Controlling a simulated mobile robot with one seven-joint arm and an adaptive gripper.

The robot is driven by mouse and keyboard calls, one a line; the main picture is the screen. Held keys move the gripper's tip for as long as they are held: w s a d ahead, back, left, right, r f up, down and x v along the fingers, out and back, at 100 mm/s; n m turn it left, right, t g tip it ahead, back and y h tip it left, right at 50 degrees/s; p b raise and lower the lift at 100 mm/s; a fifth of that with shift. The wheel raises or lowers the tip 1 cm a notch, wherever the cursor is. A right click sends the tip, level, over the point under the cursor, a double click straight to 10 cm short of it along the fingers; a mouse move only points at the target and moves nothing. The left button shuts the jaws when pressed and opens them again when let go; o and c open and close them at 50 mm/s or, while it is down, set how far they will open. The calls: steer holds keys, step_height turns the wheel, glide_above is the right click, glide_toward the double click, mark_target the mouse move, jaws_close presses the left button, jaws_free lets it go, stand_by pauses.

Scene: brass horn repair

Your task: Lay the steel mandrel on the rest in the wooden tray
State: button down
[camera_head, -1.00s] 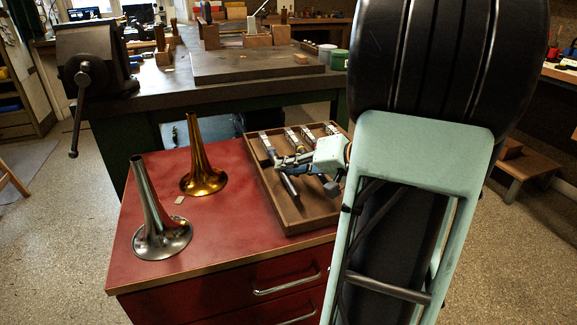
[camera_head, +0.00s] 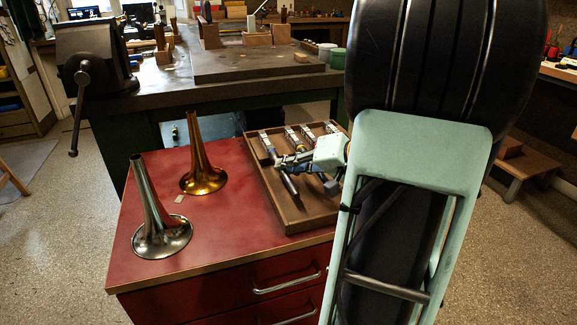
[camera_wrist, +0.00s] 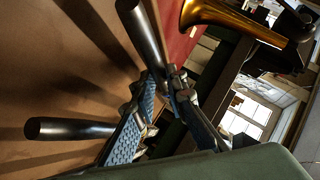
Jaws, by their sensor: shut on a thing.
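My gripper (camera_head: 280,163) reaches from the right over the wooden tray (camera_head: 288,222). It is shut on the steel mandrel (camera_head: 291,187), a dark rod that points toward the tray's front. In the wrist view the mandrel (camera_wrist: 147,38) runs between the two blue-padded fingers (camera_wrist: 160,98). Pale metal rests (camera_head: 292,138) stand in a row toward the tray's back. The mandrel lies low over the tray, in line with the leftmost rest (camera_head: 265,140). I cannot tell whether it touches that rest. A second dark cylinder (camera_wrist: 70,128) shows beside the left finger in the wrist view.
The tray sits on a red cabinet (camera_head: 225,235). A brass bell (camera_head: 203,172) and a silver bell (camera_head: 158,225) stand upright left of it. A workbench with a vise (camera_head: 95,65) is behind. The red top between bells and tray is clear.

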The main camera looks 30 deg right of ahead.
steer(key=shift+r, duration=0.1)
steer(key=c, duration=1.9)
jaws_free()
steer(key=shift+s, duration=0.1)
steer(key=v, duration=1.2)
